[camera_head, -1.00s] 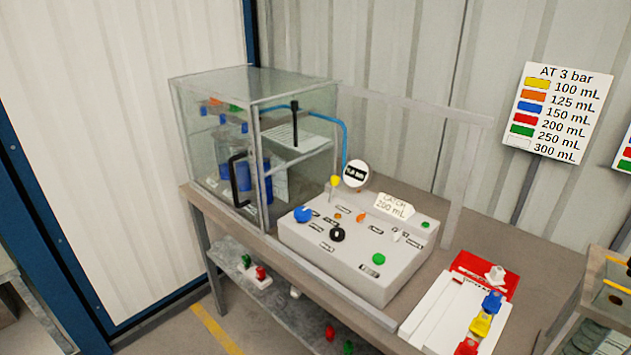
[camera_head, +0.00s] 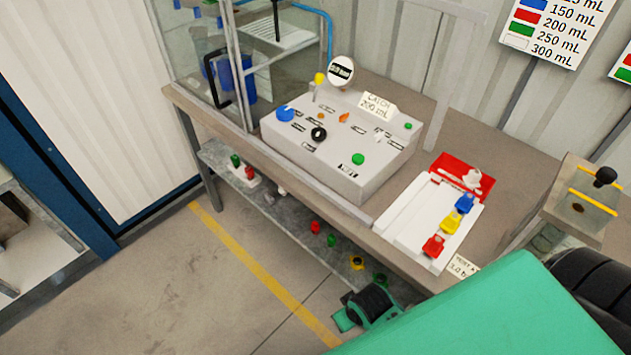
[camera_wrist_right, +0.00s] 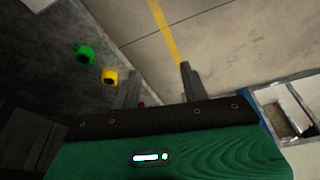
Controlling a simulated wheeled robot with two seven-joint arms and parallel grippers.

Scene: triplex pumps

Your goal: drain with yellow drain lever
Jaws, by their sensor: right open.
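The yellow drain lever (camera_head: 319,80) appears as a yellow knob on a short upright stem at the back left of the grey control box (camera_head: 340,187). It stands beside a round gauge-like sign (camera_head: 341,71). My right gripper (camera_wrist_right: 160,88) is open, with two dark fingers apart and nothing visible between them. It points down over the floor and lower shelf, far from the lever. In the head view my green right arm (camera_head: 450,310) comes in at the bottom right, below the table's front edge. My left gripper is in neither view.
The box also carries a blue knob (camera_head: 285,114), a black knob (camera_head: 318,133) and a green button (camera_head: 358,159). A glass cabinet (camera_head: 190,60) stands left. A white tray (camera_head: 400,222) with coloured pieces lies right. The lower shelf (camera_head: 270,205) holds several small coloured parts.

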